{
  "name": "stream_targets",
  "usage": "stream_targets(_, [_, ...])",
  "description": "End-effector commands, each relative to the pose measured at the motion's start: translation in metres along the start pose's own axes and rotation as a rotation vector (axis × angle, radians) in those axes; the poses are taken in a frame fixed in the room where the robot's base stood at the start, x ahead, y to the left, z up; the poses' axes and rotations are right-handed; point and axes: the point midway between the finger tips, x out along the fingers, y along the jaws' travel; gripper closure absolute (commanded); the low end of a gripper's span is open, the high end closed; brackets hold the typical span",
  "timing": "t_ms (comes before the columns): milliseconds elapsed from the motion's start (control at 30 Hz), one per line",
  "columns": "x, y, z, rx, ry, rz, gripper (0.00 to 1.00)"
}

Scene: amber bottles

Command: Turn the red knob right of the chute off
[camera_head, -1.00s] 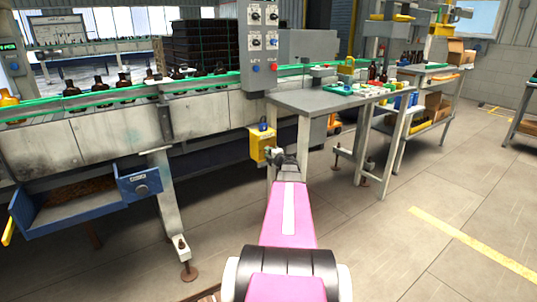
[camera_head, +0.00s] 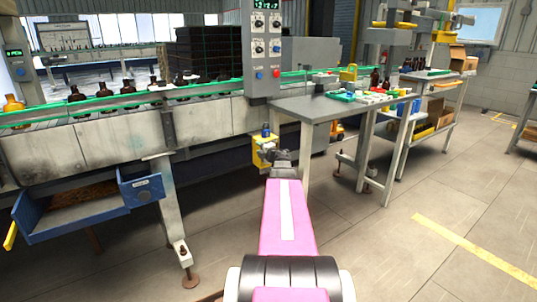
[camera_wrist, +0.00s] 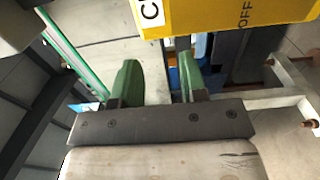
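A yellow box (camera_head: 259,157) hangs below the panel, right of the blue chute (camera_head: 70,222); a small blue part shows on its top. In the wrist view the yellow box (camera_wrist: 225,17) fills the upper right, with a "C" label and the word OFF on it. No red knob can be made out on it in either view. My gripper (camera_head: 276,157) is just in front of the box and hides part of it. In the wrist view my gripper (camera_wrist: 160,80) has its green fingers apart, with nothing seen between them; contact with the box cannot be told.
A grey control panel (camera_head: 261,45) with black knobs, a blue button and a red button (camera_head: 276,74) hangs above. A conveyor (camera_head: 100,142) with amber bottles runs behind. A grey table (camera_head: 318,107) stands to the right.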

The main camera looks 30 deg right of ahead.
Motion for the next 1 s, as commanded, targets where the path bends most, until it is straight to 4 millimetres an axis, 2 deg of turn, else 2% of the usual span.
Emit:
stream_targets(33, [-0.001, 0.007, -0.012, -0.001, 0.001, 0.0, 0.61])
stream_targets(200, [0.001, 0.022, -0.037, -0.002, 0.0, -0.002, 0.61])
stream_targets(400, [0.004, 0.032, -0.053, -0.001, -0.001, -0.002, 0.61])
stream_targets(833, [0.004, 0.034, -0.056, 0.002, -0.002, -0.003, 0.61])
stream_targets(1000, [-0.005, 0.022, -0.04, 0.108, -0.004, -0.007, 0.61])
